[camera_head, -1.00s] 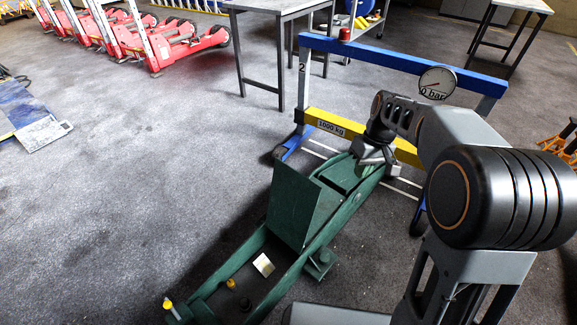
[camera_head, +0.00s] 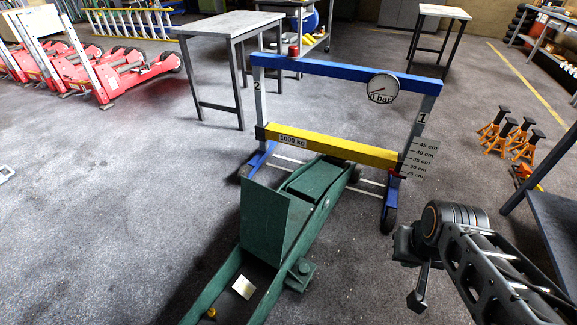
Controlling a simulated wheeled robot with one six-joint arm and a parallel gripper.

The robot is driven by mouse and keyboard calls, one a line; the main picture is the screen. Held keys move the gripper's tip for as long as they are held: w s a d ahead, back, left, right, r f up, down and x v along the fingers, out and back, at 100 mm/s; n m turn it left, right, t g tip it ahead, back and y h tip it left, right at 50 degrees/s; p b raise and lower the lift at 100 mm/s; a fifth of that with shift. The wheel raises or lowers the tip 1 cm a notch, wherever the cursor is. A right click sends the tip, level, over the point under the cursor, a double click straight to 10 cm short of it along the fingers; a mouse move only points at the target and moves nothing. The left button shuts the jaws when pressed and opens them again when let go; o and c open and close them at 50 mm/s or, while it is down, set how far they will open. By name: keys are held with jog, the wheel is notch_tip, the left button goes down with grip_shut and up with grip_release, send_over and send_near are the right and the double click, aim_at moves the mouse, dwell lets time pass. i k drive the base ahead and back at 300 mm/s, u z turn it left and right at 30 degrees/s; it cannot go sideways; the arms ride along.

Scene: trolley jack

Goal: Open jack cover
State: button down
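The green trolley jack (camera_head: 210,302) lies on the floor from the lower middle toward the press frame. A green cover panel (camera_head: 275,222) stands steeply upright across the jack's middle. Behind it, the green far section (camera_head: 318,183) of the jack reaches under the yellow beam. My gripper (camera_head: 412,272) is to the right of the jack, clear of the cover and touching nothing that I can see. It is small and dark in this view, and I cannot tell its finger opening.
The blue press frame (camera_head: 335,67) with a yellow beam (camera_head: 332,146) and a gauge (camera_head: 383,87) straddles the jack's far end. Orange stands (camera_head: 510,132) are at the right. A dark bench (camera_head: 545,215) is at the right edge. Floor left of the jack is clear.

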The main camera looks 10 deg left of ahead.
aim_at(264, 210)
jog(key=z, duration=0.9)
jog(key=i, duration=1.75)
jog(key=u, duration=4)
jog(key=i, duration=0.5)
jog(key=z, duration=0.05)
